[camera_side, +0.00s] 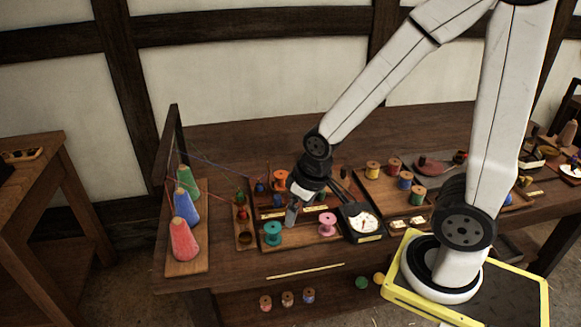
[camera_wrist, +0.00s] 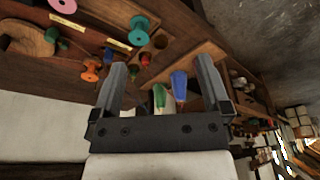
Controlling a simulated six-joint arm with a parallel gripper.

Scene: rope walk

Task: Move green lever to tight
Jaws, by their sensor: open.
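I cannot clearly make out a lever shape or a "tight" mark. A small green piece (camera_side: 240,195) stands at the far end of a narrow wooden tray (camera_side: 246,240) left of my gripper. It may be the lever's knob, but I cannot tell. Another small green piece (camera_wrist: 52,35) shows beside a rounded wooden part at the upper left of the wrist view. My gripper (camera_side: 292,214) points down over the bench, right of the narrow tray. In the wrist view its two fingers (camera_wrist: 162,62) are apart, with nothing held between them.
Green (camera_side: 188,181), blue (camera_side: 186,207) and red (camera_side: 184,240) cones stand on a board at the left. Teal (camera_side: 272,233), orange (camera_side: 280,180) and pink (camera_side: 327,224) spools surround my gripper. A white-faced dial (camera_side: 362,222) lies to its right. The bench's front strip is mostly clear.

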